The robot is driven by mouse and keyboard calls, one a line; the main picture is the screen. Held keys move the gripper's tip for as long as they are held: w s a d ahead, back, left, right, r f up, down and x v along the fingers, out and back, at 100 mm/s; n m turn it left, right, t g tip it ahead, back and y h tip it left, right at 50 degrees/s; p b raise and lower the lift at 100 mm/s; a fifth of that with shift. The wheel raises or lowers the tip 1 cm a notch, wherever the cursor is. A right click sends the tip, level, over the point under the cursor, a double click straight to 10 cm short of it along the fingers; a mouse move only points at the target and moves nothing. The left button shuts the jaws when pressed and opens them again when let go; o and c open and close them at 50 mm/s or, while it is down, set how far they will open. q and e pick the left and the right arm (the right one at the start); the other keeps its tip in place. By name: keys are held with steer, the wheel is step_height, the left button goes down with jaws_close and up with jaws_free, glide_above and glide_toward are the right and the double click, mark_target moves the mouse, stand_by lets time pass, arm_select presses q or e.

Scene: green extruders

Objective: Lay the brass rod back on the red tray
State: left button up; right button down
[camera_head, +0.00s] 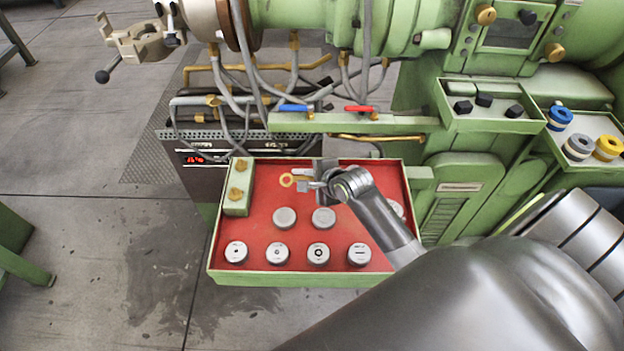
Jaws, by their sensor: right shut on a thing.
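The red tray (338,229) has a green rim and stands in front of the green machine. My right gripper (303,180) reaches in from the lower right and is over the back middle of the tray. The rest is hidden by the fingers. I cannot tell whether the brass piece touches the tray. My left gripper is not in view.
Several round grey metal discs (318,253) stand on the tray's front and middle. A green block with brass fittings (237,187) is at its left edge. A rail with blue and red valve levers (359,108) and hoses crosses behind. Blue, grey and yellow rings (608,147) lie at right.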

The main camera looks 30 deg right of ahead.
mark_target(312, 198)
steer(key=shift+f+b, duration=0.6)
steer(key=shift+f, duration=0.15)
steer(key=shift+f+b, duration=0.35)
steer(key=shift+f, duration=1.4)
steer(key=shift+s+f, duration=0.1)
